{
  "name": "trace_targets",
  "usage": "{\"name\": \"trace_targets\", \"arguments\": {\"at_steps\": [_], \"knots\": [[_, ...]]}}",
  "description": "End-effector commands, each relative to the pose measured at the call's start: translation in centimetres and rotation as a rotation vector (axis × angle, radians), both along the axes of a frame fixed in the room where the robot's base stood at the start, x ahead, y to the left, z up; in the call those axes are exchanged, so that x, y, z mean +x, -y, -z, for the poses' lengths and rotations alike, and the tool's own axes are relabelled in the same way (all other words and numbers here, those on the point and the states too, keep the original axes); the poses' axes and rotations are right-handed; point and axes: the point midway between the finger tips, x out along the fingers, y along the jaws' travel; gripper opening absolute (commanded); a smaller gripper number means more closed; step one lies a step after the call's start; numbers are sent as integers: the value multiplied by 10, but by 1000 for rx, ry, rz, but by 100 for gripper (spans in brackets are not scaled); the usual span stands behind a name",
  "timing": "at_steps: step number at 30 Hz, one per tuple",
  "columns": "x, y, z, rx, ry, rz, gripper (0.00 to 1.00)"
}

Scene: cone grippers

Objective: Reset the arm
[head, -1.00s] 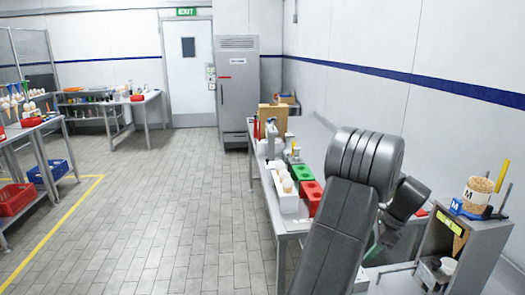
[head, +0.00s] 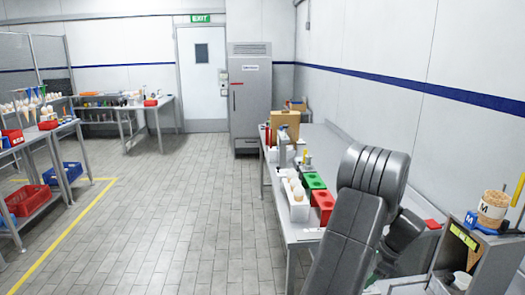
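My arm (head: 350,225) rises from the bottom of the head view, folded in front of the right-hand workbench. It is dark grey, with a thick ribbed joint at the top and a link bending down to the right. My gripper is not visible; the far end of the arm is hidden behind its own links or lies low behind them.
The right workbench (head: 306,232) holds a green block (head: 313,184), a red block (head: 323,203) and a white holder (head: 296,207). A grey stand with a tub (head: 493,208) is at the right. Shelves with red bins (head: 28,200) stand left. The tiled floor (head: 170,225) between is clear.

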Motion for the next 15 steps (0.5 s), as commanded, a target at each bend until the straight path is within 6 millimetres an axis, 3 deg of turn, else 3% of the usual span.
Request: {"name": "trace_targets", "arguments": {"at_steps": [5,15], "knots": [[-2,8,-17,-2,4,18,52],[-10,32,-78,-3,4,18,52]]}}
